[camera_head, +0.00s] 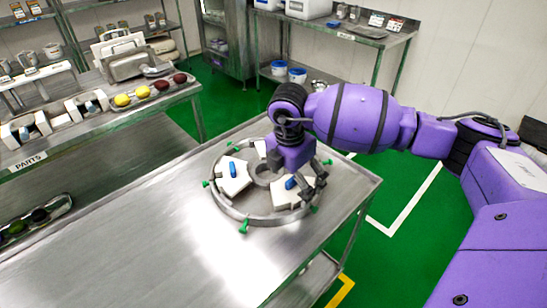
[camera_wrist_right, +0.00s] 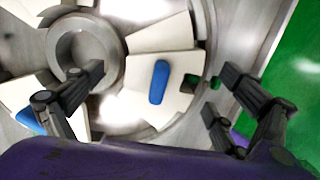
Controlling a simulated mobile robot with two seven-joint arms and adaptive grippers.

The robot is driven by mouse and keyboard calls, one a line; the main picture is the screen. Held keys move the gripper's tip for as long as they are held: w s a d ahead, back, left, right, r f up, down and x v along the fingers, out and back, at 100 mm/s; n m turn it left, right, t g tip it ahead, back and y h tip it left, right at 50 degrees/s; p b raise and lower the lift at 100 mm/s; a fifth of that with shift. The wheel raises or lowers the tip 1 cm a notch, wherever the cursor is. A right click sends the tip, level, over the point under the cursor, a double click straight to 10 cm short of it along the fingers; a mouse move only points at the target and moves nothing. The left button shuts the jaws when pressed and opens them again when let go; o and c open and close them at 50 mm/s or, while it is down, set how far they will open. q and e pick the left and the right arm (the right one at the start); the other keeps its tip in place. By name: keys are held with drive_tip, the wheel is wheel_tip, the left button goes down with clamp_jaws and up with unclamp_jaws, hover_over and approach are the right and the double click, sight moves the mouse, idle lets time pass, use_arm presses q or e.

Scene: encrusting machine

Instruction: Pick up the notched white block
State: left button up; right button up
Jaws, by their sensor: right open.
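Several white wedge-shaped blocks lie in a round metal ring (camera_head: 233,212) on the steel table. One white block (camera_head: 280,198) with a blue handle (camera_head: 291,183) lies at the ring's front right. In the right wrist view this white block (camera_wrist_right: 135,73) shows a notch in its right edge, beside its blue handle (camera_wrist_right: 159,81). Another white block (camera_head: 232,185) with a blue handle lies at the ring's left. My right gripper (camera_head: 308,183) is open above the front-right block. In the wrist view its fingers (camera_wrist_right: 160,78) stand apart on either side of the block. My left gripper is not in view.
Green knobs (camera_head: 244,227) stick out around the ring. A metal hub (camera_head: 264,176) sits at its middle. The table (camera_head: 150,235) is bare at front left. A parts shelf (camera_head: 100,127) stands at left, and a bench (camera_head: 345,32) at the back.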

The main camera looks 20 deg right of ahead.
drive_tip(key=c, duration=1.6)
